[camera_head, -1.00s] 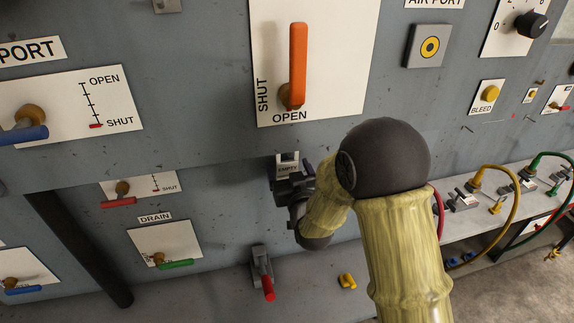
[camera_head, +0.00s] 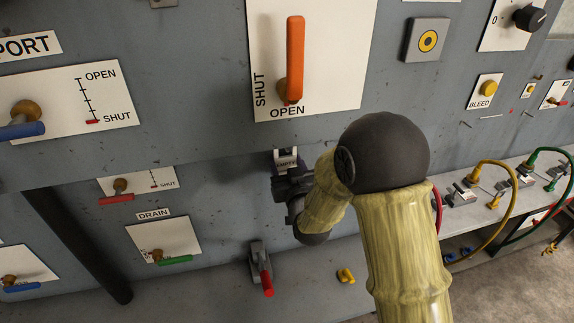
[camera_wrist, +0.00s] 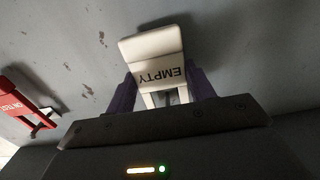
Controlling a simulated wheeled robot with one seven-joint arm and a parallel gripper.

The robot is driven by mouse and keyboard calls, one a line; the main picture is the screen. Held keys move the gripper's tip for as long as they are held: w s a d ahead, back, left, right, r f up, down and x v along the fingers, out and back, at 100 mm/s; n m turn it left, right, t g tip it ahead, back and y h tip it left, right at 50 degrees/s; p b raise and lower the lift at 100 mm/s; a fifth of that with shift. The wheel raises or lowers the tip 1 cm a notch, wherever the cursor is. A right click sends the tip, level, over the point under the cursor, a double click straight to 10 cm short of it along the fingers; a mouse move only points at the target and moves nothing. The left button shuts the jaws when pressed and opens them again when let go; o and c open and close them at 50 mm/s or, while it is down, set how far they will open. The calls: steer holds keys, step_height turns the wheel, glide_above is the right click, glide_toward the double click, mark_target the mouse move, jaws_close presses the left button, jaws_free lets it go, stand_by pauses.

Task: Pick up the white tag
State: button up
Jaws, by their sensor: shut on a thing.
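The white tag (camera_wrist: 155,48) shows in the wrist view, upper middle, with the word EMPTY upside down on it. In the head view the white tag (camera_head: 287,155) is small, in front of the grey panel below the orange handle. My gripper (camera_wrist: 165,92) has one dark finger on each side of the tag's narrower lower part and is shut on it. In the head view my gripper (camera_head: 288,178) is partly hidden by my arm. Whether the tag touches the panel cannot be told.
A red tag (camera_wrist: 22,102) is at the left in the wrist view. In the head view a lever with a red handle (camera_head: 266,282) and a yellow piece (camera_head: 346,275) are below my gripper. The orange handle (camera_head: 294,60) is above. Hoses (camera_head: 516,205) lie right.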

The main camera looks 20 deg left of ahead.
steer(key=shift+r, duration=0.1)
steer(key=shift+w+r+b, duration=0.1)
steer(key=shift+r+b, duration=0.4)
steer(key=shift+b, duration=0.2)
steer(key=b+v, duration=1.5)
steer(key=v, duration=0.3)
steer(key=shift+s+a+b, duration=0.15)
steer(key=shift+s+b, duration=0.1)
steer(key=shift+b, duration=0.15)
steer(key=shift+r, duration=0.15)
steer(key=shift+w, duration=0.1)
